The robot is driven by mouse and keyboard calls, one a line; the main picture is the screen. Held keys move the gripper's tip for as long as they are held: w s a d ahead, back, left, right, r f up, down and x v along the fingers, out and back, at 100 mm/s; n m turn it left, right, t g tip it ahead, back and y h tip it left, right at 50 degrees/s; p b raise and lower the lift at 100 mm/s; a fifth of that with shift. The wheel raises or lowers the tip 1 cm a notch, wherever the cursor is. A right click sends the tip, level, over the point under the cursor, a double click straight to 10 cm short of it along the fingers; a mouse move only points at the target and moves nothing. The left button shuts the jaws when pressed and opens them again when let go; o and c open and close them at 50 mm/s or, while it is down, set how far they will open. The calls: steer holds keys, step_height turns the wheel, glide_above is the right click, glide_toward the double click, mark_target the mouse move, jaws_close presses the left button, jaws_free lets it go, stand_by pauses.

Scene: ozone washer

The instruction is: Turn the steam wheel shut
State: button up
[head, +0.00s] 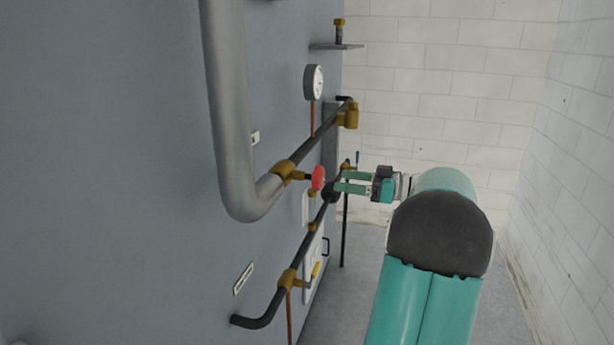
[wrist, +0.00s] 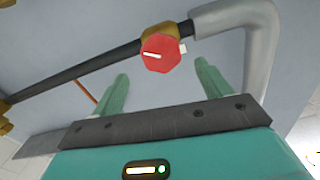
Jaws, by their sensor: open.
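A red wheel (head: 318,177) with flat sides sits on a brass valve body in the upper dark pipe. In the wrist view the red wheel (wrist: 160,54) faces me and has a white mark across its face. My gripper (head: 340,181) is open and empty, its two green fingers pointing left at the pipes, just right of the wheel. In the wrist view my gripper (wrist: 161,72) has its fingers spread either side of the wheel's line, with the wheel beyond the fingertips. I see no contact. No label on the wheel is readable.
A thick grey pipe (head: 229,110) bends close left of the wheel. A dark round part (head: 330,192) sits just below the wheel. A lower dark pipe (head: 271,305) with a yellow-handled valve and a gauge (head: 314,82) line the grey wall.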

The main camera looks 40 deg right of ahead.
mark_target(309, 176)
steer(key=x, duration=1)
steer(key=shift+a, duration=0.15)
steer(key=shift+c, duration=0.4)
steer(key=c, duration=0.9)
